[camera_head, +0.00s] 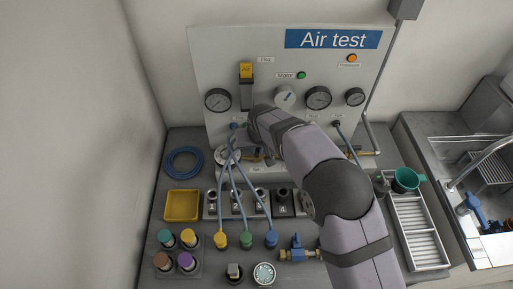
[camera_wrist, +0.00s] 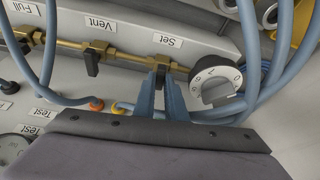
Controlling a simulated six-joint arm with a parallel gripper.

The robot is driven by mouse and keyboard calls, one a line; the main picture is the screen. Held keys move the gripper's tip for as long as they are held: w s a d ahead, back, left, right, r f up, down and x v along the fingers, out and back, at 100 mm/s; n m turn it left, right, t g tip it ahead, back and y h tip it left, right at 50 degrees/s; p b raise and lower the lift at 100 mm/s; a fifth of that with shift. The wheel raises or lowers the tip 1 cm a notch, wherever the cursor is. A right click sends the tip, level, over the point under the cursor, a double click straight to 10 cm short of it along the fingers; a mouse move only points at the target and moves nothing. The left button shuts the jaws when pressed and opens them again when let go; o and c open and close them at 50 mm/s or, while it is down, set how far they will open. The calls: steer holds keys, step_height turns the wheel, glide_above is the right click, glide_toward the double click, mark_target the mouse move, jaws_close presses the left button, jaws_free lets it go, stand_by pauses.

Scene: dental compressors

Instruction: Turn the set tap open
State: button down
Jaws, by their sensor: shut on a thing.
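The set tap (camera_wrist: 161,66) is on a brass pipe line under the label "Set" in the wrist view. My gripper (camera_wrist: 162,79) has its two blue fingers around the tap's dark handle and is shut on it. The fingers hide most of the handle, so its exact angle is hard to read. The vent tap (camera_wrist: 92,62) is to the left on the same line, with its black handle pointing down in the picture. A further tap under the label "Full" is at the far left. In the head view my arm covers the gripper and the set tap.
The Air test panel (camera_head: 270,60) carries several gauges. A yellow tray (camera_head: 182,205) and colored caps stand on the bench.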

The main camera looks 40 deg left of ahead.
steer(key=n, duration=0.1)
steer(key=n+g+b, duration=0.1)
steer(key=n, duration=0.1)
steer(key=n+b, duration=0.1)
steer(key=n, duration=0.1)
steer(key=shift+w+d+f+g+y, duration=0.1)
steer(key=shift+w+f+g+y, duration=0.05)
steer(key=shift+w+g+y, duration=0.2)
steer(key=n+g+b, duration=0.1)
steer(key=n, duration=0.2)
steer(key=shift+w+n+g+b, duration=0.1)
steer(key=shift+n+g+b, duration=0.2)
steer(key=shift+b, duration=0.1)
steer(key=n, duration=0.1)
steer(key=n+g+p, duration=0.1)
steer(key=shift+w+r+n, duration=0.1)
steer(key=shift+r+n, duration=0.15)
steer(key=shift+n, duration=0.05)
steer(key=shift+n+g+p, duration=0.25)
steer(key=shift+n+p, duration=0.4)
steer(key=shift+n, duration=0.25)
steer(key=shift+w+f+n+p, duration=0.1)
steer(key=shift+n+p, duration=0.25)
steer(key=shift+n, duration=0.15)
steer(key=c, duration=1.8)
jaws_free()
steer(key=b+v, duration=0.2)
steer(key=v, duration=0.5)
